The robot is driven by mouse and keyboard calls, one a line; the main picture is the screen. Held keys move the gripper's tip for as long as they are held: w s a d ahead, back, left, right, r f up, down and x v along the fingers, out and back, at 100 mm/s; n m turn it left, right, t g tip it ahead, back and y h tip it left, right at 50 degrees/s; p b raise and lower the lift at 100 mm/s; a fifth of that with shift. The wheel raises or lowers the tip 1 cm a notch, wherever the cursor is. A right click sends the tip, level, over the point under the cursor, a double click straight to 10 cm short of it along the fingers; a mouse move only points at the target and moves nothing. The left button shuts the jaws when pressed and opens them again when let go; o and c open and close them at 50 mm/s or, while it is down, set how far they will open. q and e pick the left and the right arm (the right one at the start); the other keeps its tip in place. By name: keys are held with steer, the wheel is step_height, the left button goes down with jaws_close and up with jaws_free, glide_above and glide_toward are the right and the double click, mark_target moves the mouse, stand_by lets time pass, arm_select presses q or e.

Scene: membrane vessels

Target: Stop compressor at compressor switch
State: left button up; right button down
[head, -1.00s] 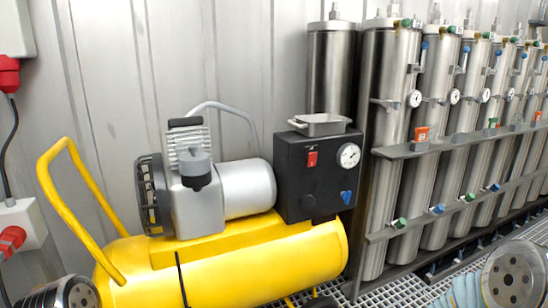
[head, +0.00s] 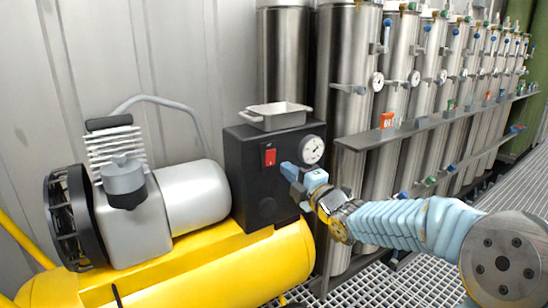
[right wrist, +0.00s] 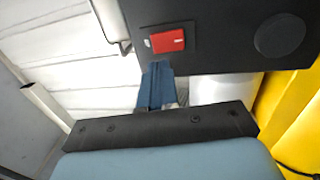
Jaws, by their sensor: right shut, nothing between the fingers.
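The compressor is yellow with a grey motor (head: 190,195) and a black control box (head: 240,190). The compressor switch (head: 269,157) is a red rocker on the front of that box; it also shows in the right wrist view (right wrist: 167,40). My right gripper (head: 285,168) is shut and empty. Its tip is just right of and below the switch in the head view. In the right wrist view the blue fingers point at the box's edge close to the switch, with a small gap showing. My left gripper is not in view.
A metal tray (head: 274,116) sits on top of the box, and a pressure gauge (head: 312,149) is on its front. Steel vessels (head: 347,110) with a rail (head: 400,130) stand to the right. The grating floor (head: 375,275) is bare.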

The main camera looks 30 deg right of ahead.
mark_target(269, 151)
steer(key=w, duration=0.4)
steer(key=w+r+p, duration=0.1)
steer(key=w, duration=0.1)
steer(key=shift+w+a, duration=0.1)
steer(key=shift+a, duration=0.15)
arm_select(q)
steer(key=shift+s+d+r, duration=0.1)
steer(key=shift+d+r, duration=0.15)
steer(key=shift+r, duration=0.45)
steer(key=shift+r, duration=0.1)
arm_select(e)
steer(key=r+g+p, duration=0.1)
steer(key=p, duration=0.2)
steer(key=shift+w+r+g+p, duration=0.25)
steer(key=shift+r+g+p, duration=0.1)
steer(key=shift+r+g, duration=0.05)
steer(key=shift+f+b, duration=0.35)
steer(key=shift+b, duration=0.05)
steer(key=shift+w+r+b, duration=0.1)
steer(key=shift+b, duration=0.2)
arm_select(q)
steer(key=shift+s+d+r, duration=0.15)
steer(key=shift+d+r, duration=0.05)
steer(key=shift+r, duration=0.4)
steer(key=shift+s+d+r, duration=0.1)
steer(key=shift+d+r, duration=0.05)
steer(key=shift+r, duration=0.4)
arm_select(e)
steer(key=shift+r, duration=0.15)
steer(key=shift+a, duration=0.1)
